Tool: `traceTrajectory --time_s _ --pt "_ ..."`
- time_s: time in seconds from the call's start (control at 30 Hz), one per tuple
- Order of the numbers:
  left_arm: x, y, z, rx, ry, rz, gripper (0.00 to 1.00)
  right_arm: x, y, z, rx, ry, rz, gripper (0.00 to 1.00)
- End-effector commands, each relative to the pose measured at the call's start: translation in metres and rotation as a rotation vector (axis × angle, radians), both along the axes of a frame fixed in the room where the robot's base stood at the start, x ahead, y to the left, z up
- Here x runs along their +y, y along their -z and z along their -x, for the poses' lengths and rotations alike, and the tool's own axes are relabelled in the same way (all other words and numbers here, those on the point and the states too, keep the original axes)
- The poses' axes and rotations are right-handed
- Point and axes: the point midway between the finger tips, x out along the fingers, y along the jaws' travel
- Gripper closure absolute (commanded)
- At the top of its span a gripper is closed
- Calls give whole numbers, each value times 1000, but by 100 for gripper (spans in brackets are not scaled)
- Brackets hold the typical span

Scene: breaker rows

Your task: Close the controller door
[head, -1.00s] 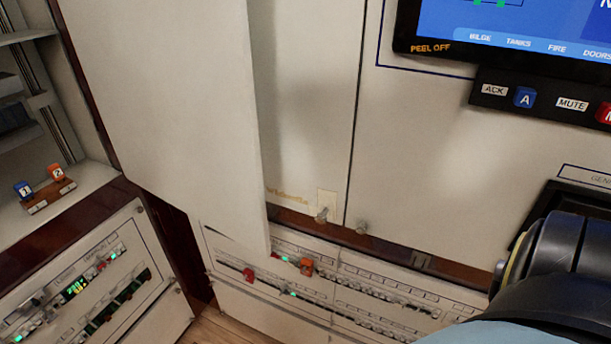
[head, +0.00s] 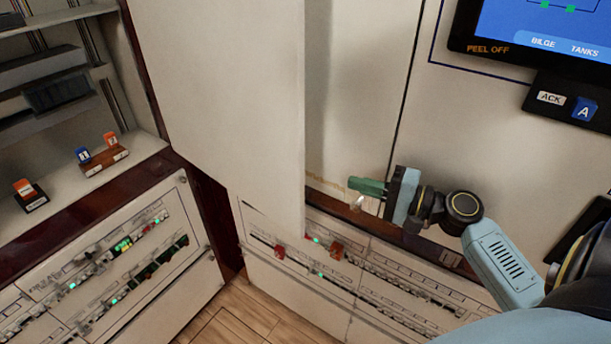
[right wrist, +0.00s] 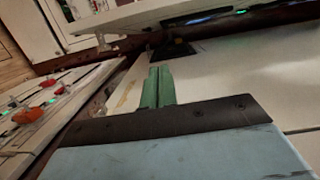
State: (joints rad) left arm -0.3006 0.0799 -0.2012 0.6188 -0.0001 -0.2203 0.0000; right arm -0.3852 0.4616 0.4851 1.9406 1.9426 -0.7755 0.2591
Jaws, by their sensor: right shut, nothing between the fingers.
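The controller door (head: 235,100) is a large plain white panel standing open, left of centre in the head view. Its free edge points toward me and hides part of the cabinet behind it. My right gripper (head: 352,185) is to the right of that edge, in front of the cabinet face and near a small metal catch (head: 357,203). Its green fingers are shut and empty; they also show together in the right wrist view (right wrist: 157,80). I cannot tell whether they touch anything. My left gripper is not in view.
Breaker rows (head: 340,262) with red and orange pieces run below the door. Another breaker panel (head: 110,250) stands at lower left, under a shelf (head: 65,205) with small tagged blocks. A screen (head: 540,30) is at upper right. Wooden floor (head: 250,315) shows below.

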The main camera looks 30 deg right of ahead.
Motion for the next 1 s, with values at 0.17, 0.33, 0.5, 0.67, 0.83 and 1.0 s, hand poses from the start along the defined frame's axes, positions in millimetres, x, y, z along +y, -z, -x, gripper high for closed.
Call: traceTrajectory --time_s 0.17,0.33,0.5,0.67,0.83,1.0 --pt "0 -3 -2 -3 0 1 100 4 -11 -9 -18 -6 -21 100" --pt "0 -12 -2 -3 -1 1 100 19 -13 -35 -18 -5 -21 100" --pt "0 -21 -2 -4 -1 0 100 38 -13 -68 -18 -4 -19 100" --pt "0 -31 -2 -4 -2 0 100 57 -11 -86 -13 -5 -20 100" --pt "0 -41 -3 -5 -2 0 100 79 -11 -78 -14 -4 -20 100" --pt "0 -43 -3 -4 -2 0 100 87 -9 -75 -14 -3 -18 100"
